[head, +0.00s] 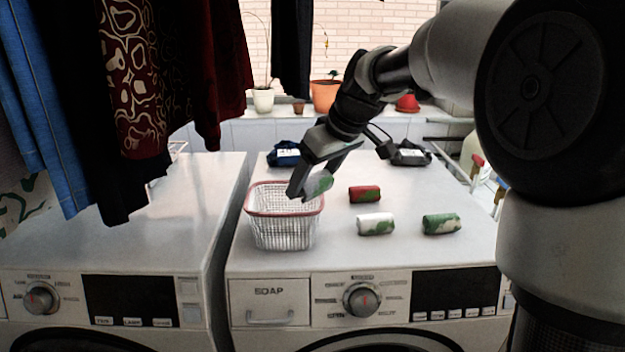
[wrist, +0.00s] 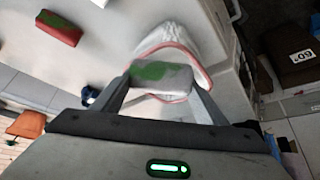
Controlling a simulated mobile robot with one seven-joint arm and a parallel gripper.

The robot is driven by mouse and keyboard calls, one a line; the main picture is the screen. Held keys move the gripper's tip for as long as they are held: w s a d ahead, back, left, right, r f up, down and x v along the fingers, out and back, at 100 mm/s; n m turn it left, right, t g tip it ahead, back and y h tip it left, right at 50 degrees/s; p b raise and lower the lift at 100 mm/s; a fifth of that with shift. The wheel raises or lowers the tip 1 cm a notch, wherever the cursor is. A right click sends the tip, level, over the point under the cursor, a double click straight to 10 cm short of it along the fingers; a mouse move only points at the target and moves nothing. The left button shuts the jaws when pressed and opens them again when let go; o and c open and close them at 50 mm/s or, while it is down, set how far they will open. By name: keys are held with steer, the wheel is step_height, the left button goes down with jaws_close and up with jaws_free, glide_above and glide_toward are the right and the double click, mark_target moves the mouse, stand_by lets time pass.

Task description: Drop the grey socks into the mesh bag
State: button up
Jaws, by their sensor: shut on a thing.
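My gripper (head: 308,188) is shut on a rolled pair of grey socks with a green patch (wrist: 162,78). In the head view the grey socks (head: 320,184) show partly between the fingers. The mesh bag (head: 284,232) is a white, basket-like mesh container with a red rim, standing on the right machine's top. My gripper is above the bag's right part, near rim height. In the wrist view the bag (wrist: 181,42) is behind the held socks, which hide part of its opening.
A red roll (head: 365,194), a white roll (head: 376,224) and a green roll (head: 442,224) lie right of the bag. Dark folded items with white labels (head: 286,154) (head: 410,154) lie at the back. Clothes (head: 140,80) hang at the upper left. The left machine's top (head: 150,210) is clear.

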steer(key=shift+f+b, duration=0.55)
steer(key=shift+f, duration=0.1)
steer(key=o, duration=1)
steer(key=shift+o, duration=0.2)
steer(key=shift+r, duration=0.1)
